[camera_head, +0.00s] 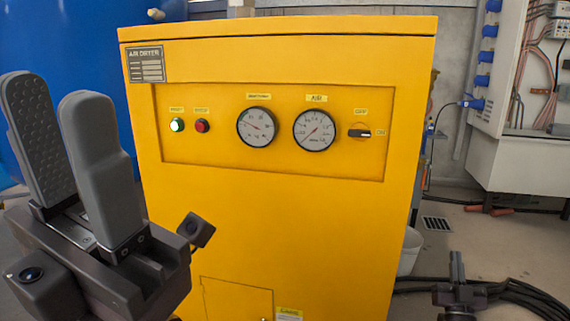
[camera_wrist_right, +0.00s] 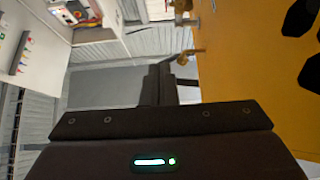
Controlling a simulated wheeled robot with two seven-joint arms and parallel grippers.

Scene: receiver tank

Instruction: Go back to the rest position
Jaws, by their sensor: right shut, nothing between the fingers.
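My left gripper (camera_head: 54,88) stands large at the left of the head view, fingers pointing up with a gap between them, open and empty, in front of the yellow air dryer's left side. My right gripper (camera_head: 457,258) is small at the lower right of the head view, beside the dryer's right edge. In the right wrist view its fingers (camera_wrist_right: 159,72) are together, shut on nothing. The yellow air dryer (camera_head: 240,230) fills the middle, with two round gauges, a green and a red light and a black rotary switch (camera_head: 359,133).
A blue tank (camera_head: 60,35) is behind at the left. An open electrical cabinet (camera_head: 510,130) hangs at the right wall. Black hoses (camera_head: 520,290) lie on the floor near my right gripper, and a whitish bucket (camera_head: 411,250) stands beside the dryer. Dark shapes (camera_wrist_right: 300,18) in the wrist view are unclear.

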